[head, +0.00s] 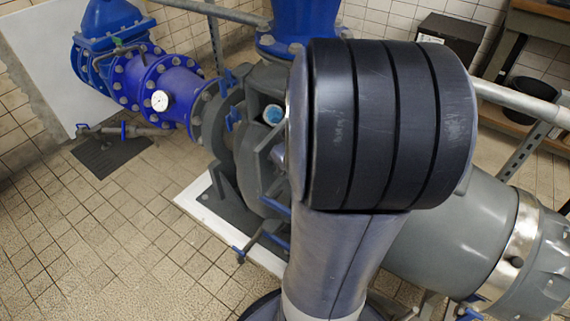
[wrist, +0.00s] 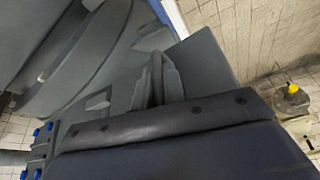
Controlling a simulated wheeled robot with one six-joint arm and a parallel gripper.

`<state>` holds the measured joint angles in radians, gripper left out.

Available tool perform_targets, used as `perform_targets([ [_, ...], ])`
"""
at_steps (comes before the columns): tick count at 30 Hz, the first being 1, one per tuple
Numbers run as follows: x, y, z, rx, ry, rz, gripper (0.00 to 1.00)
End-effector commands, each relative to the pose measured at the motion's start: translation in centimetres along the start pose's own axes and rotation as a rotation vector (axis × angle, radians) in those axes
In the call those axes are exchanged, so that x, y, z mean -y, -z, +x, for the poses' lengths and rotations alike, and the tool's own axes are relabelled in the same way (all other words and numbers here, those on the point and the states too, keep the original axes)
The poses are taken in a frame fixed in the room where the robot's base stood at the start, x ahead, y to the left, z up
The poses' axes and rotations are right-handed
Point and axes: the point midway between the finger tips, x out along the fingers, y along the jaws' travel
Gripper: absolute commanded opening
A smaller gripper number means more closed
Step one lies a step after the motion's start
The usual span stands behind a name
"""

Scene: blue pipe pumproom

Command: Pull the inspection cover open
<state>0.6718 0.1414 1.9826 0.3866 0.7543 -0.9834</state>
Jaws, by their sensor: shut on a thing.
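My gripper (wrist: 160,78) shows in the wrist view as two grey fingers close together, beyond the dark wrist housing. It is shut on a grey part that I take to be the inspection cover; the grip itself is mostly hidden. A flat grey plate (wrist: 200,68) lies just right of the fingers; I cannot tell whether it is the cover or part of the pump. In the head view my arm blocks the gripper and the cover. The grey pump casing (head: 248,150) shows left of my arm.
A blue pipe with valve (head: 178,92) and a white gauge (head: 160,101) runs at the left. A grey motor (head: 455,235) lies at the right. Open tiled floor (head: 110,235) is at the front left. A yellow-capped container (wrist: 292,100) stands at the right in the wrist view.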

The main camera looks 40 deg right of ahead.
Motion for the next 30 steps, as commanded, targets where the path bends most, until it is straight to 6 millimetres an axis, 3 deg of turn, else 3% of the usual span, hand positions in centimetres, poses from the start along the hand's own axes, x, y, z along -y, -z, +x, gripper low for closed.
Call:
perform_targets([
  [5,0.3,-0.3,0.1,0.010,0.012,0.004,0.00],
  [6,0.3,-0.3,0.1,0.010,0.012,0.004,0.13],
  [14,0.2,-0.2,0.1,0.007,0.008,0.002,0.33],
  [23,0.1,-0.1,-0.5,0.004,0.004,0.001,0.33],
  [30,0.0,0.1,-4.8,0.001,0.001,0.002,0.33],
])
